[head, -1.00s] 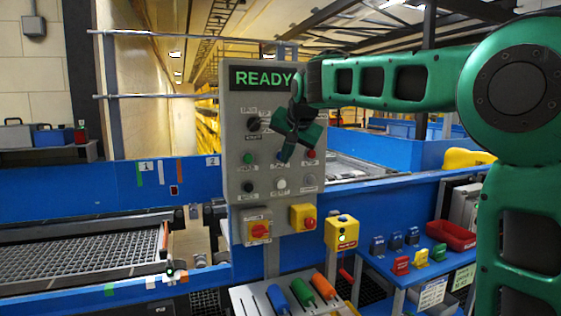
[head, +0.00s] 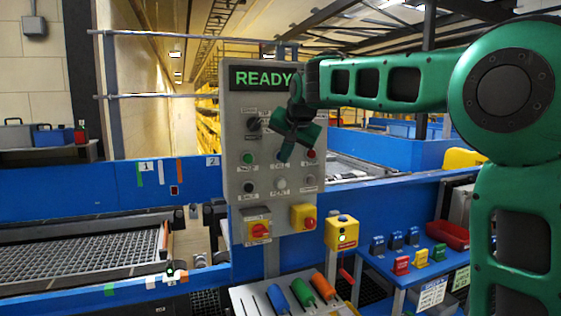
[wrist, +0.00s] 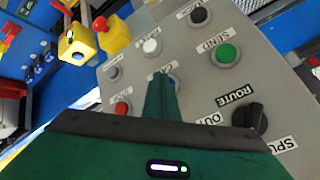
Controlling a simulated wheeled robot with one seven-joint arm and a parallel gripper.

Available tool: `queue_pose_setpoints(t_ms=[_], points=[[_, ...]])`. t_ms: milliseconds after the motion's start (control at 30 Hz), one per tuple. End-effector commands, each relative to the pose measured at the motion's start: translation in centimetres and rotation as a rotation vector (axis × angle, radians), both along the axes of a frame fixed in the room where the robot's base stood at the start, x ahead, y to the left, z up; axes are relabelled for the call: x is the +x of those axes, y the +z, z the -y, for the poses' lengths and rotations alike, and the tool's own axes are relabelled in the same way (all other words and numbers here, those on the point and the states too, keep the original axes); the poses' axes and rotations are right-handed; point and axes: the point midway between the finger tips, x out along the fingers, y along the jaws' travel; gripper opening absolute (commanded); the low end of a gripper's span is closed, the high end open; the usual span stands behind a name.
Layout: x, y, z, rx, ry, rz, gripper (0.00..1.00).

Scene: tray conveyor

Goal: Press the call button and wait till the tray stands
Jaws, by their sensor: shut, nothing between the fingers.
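The grey control panel (head: 240,100) stands upright in the middle of the head view, and its display (head: 262,78) reads READY in green. My gripper (head: 285,157) is shut and empty, its tips in front of the panel's upper button row, between a green button (head: 247,158) and a red one (head: 311,154). In the wrist view, the shut fingers (wrist: 159,78) point at a mostly hidden button with a bluish edge (wrist: 175,82).
A dark selector knob (wrist: 250,117) sits near the fingers. Black (head: 248,187) and white (head: 281,184) buttons are below. A blue shelf (head: 385,262) with small coloured items is at right.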

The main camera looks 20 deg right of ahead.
Motion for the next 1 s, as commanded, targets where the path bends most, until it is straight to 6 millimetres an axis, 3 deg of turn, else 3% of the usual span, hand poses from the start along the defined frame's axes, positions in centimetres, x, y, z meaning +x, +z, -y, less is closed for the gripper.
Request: queue_pose_setpoints(t_ms=[600, 1000], points=[[0.2, 0.0, 0.0, 0.001, 0.001, 0.001, 0.00], [-1.4, 0.0, 0.1, 0.001, 0.001, 0.000, 0.00]])
